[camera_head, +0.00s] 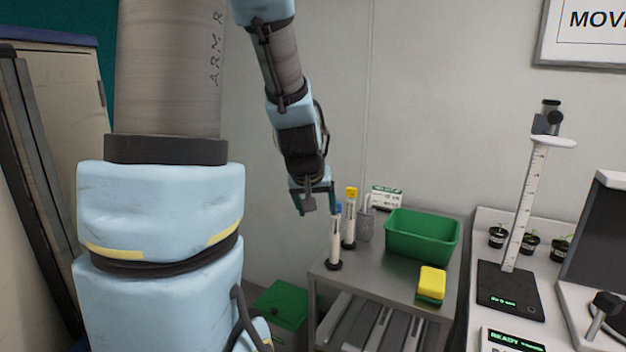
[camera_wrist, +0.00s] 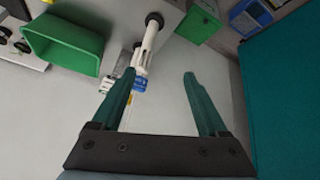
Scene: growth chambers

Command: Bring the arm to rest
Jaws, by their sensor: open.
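My arm reaches down from the top of the head view, and my gripper (camera_head: 318,208) hangs above the left edge of the metal cart (camera_head: 385,293). In the wrist view my gripper (camera_wrist: 160,80) has its two green fingers spread apart, with nothing held between them. A white tube with a blue top (camera_head: 335,240) stands on the cart just below and right of the fingers. It also shows in the wrist view (camera_wrist: 148,45), near the left finger. I cannot tell whether finger and tube touch.
A yellow-topped tube (camera_head: 350,222), a green bin (camera_head: 422,235) and a yellow-green sponge (camera_head: 431,284) are on the cart. A green-lidded bin (camera_head: 282,303) stands at lower left. A height gauge (camera_head: 524,205) and small potted plants (camera_head: 530,244) stand on the right bench.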

